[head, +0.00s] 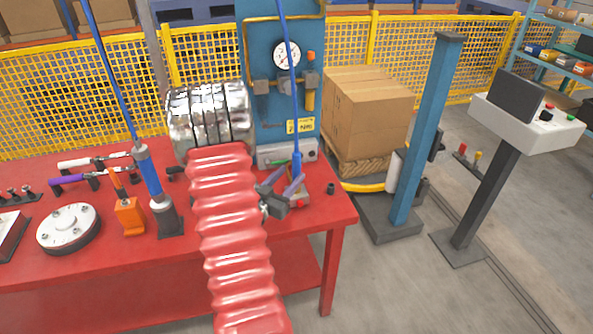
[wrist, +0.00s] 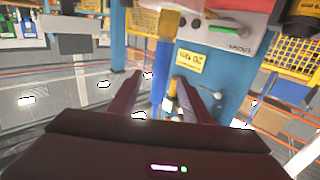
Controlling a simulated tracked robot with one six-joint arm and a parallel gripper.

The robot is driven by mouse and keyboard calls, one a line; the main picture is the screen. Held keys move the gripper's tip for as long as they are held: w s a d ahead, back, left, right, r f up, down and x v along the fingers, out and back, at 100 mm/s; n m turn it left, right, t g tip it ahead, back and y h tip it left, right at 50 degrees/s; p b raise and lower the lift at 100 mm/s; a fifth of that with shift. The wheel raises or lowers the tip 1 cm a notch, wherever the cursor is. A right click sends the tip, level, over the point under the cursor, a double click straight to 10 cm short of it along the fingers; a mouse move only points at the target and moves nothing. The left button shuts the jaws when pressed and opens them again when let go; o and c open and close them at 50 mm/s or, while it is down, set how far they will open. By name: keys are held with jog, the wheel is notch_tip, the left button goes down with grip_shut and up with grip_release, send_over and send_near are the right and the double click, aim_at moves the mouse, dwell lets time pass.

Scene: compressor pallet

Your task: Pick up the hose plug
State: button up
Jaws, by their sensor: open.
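The hose plug (head: 297,161) is a blue cylinder hanging upright on a blue hose in the head view, above the right part of the red bench. In the wrist view the plug (wrist: 163,75) shows as a blue body with a brass-coloured end at the top of the picture. My gripper (head: 290,178) is close to the plug's lower part, with its fingers apart. In the wrist view my gripper (wrist: 159,78) has one dark finger on each side of the plug in the picture. I cannot tell whether either finger touches it. The plug's lower end is hidden in the head view.
A blue panel with a gauge (head: 286,55) stands behind. A blue post (head: 425,130) stands at right.

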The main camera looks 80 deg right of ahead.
aim_at(294, 170)
jog(key=shift+d, duration=0.1)
jog(key=shift+x, duration=2.6)
jog(key=shift+c, duration=0.3)
grip_shut()
